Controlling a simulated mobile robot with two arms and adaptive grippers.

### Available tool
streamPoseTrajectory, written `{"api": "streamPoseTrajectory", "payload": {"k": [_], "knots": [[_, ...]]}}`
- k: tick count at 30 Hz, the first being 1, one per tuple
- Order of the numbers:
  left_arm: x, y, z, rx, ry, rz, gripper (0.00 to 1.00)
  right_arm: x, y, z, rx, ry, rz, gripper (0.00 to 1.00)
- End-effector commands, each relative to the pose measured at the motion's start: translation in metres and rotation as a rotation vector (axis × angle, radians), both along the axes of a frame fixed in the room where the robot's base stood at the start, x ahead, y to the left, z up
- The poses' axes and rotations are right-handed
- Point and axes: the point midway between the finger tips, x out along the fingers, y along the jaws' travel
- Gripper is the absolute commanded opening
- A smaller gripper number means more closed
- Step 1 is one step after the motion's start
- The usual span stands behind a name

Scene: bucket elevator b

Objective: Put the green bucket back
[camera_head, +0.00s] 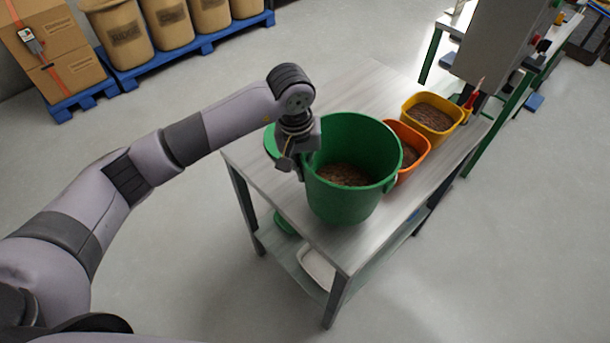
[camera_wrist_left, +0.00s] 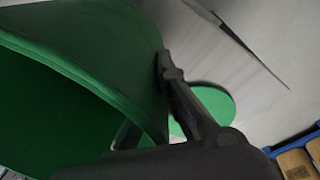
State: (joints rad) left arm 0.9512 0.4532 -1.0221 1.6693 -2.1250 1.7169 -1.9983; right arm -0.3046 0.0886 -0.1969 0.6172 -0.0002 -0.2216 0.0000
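The green bucket (camera_head: 345,200) is upright at the near part of the metal table and holds brown granules. I cannot tell whether its base touches the table top. My left gripper (camera_head: 298,165) is at the bucket's left rim, fingers pointing down. In the left wrist view the bucket's green wall (camera_wrist_left: 90,50) fills the left side, and one dark finger (camera_wrist_left: 185,95) lies against its outer face. A second finger shows only partly on the inner side, so the gripper appears shut on the rim. My right gripper is not in view.
The table (camera_head: 360,90) also holds an orange container (camera_head: 412,135) and a yellow container (camera_head: 435,100) behind the bucket. A flat green disc (camera_head: 271,143) lies left of the bucket. A lower shelf holds a white tray (camera_head: 316,268). Sacks (camera_head: 120,35) stand on blue pallets at the back.

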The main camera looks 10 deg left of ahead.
Motion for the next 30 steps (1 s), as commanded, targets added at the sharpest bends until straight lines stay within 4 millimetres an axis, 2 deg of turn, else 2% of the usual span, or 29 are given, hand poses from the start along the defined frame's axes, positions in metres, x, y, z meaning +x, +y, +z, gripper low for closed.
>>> {"api": "streamPoseTrajectory", "payload": {"k": [1,10,16,28,30], "knots": [[0.000,-0.001,-0.005,-0.002,0.001,0.001,0.00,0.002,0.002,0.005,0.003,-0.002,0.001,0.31],[0.000,-0.001,-0.028,-0.002,-0.001,0.000,0.00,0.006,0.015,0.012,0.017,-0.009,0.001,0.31],[0.000,-0.001,-0.054,-0.004,-0.002,-0.001,0.00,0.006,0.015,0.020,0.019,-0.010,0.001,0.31],[0.001,-0.001,-0.060,-0.003,-0.005,-0.001,0.00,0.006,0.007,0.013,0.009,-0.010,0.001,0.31],[0.001,0.000,-0.060,-0.001,-0.002,-0.001,0.06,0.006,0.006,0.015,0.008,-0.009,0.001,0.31]]}}
